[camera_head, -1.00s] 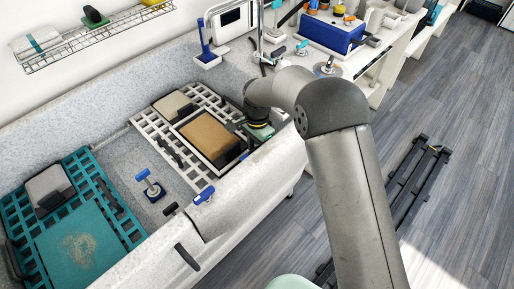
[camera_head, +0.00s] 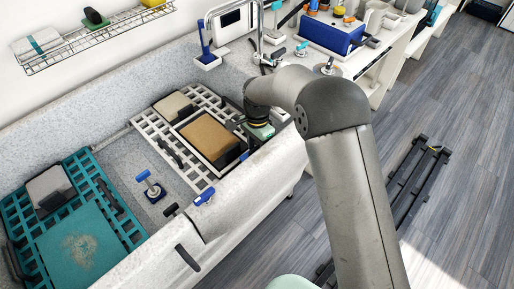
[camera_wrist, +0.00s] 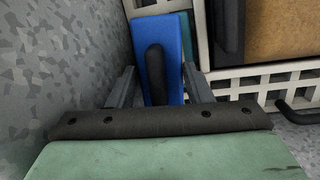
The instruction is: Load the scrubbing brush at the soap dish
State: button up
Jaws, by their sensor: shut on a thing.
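In the wrist view, a blue block with a black handle on its back, which looks like the scrubbing brush (camera_wrist: 175,45), lies between the two grey fingers of my gripper (camera_wrist: 158,78). The fingers are shut on it, but their exact contact is hard to see. In the head view, my gripper (camera_head: 258,132) is low at the right end of the tub, just right of a brown slab in a white frame (camera_head: 212,137). The brush is mostly hidden there by the arm. I cannot tell which thing is the soap dish.
The speckled grey tub wall (camera_wrist: 60,70) is close on the left in the wrist view. A white rack (camera_head: 150,122) lies under the framed slab. A teal rack (camera_head: 113,215) fills the tub's left end.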

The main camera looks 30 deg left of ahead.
aim_at(257, 146)
jog(key=shift+r+p, duration=1.35)
jog(key=shift+r, duration=1.65)
